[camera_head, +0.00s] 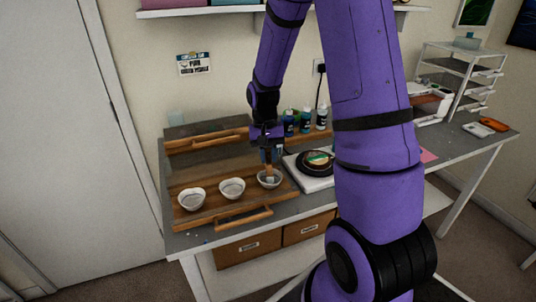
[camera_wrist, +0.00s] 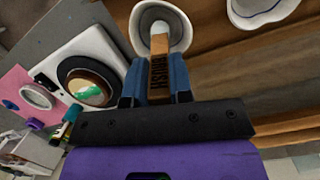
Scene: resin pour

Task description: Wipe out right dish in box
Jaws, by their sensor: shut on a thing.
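Three small white dishes stand in a row along the front of a wooden box: the left dish (camera_head: 191,199), the middle dish (camera_head: 232,188) and the right dish (camera_head: 269,179). My gripper (camera_head: 267,149) is above the right dish, pointing down. It is shut on a wooden-handled brush (camera_wrist: 158,75) marked "BRUSH". The brush's pale head is inside the right dish (camera_wrist: 183,37) in the wrist view. Whether the head touches the dish bottom cannot be told. Another dish (camera_wrist: 262,8) shows at the top edge of the wrist view.
The box (camera_head: 180,218) has raised wooden handles at front and back. Right of it, a white scale (camera_head: 318,183) carries a round dark dish (camera_head: 316,163). Several bottles (camera_head: 305,121) stand behind. A tiered rack (camera_head: 462,80) stands at the far right.

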